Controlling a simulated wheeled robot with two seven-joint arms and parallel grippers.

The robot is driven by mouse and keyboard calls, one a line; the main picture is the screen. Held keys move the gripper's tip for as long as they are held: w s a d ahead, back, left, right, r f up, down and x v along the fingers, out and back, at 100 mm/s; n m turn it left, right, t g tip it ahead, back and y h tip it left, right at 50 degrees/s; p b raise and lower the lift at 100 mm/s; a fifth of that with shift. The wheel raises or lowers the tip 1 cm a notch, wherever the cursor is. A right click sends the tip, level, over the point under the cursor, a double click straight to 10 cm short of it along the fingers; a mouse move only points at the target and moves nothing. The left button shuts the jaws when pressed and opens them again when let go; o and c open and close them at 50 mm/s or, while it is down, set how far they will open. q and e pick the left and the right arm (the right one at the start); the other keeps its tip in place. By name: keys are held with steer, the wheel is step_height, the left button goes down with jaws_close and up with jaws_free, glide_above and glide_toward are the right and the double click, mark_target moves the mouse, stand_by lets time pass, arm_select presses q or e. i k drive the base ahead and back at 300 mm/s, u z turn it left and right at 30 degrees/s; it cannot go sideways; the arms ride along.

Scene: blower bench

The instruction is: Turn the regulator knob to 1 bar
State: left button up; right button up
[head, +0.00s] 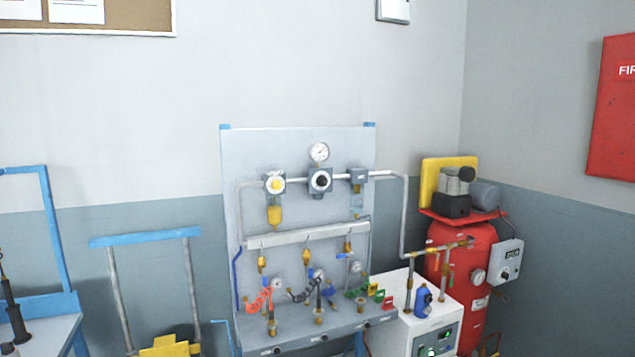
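Neither of my grippers shows in the head view, and nothing touches the knob.
Below are a pale manifold bar (308,235) and a shelf with coiled hoses and fittings. A white box (400,290) and a red tank (465,275) stand at right. A blue-handled cart (145,238) and a bench edge (45,305) are at left. Space before the upper panel looks clear.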

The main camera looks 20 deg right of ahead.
mark_target(321, 181)
steer(key=z, duration=0.75)
steer(key=i, duration=0.7)
steer(key=z, duration=0.5)
steer(key=i, duration=1.05)
steer(key=u, duration=0.65)
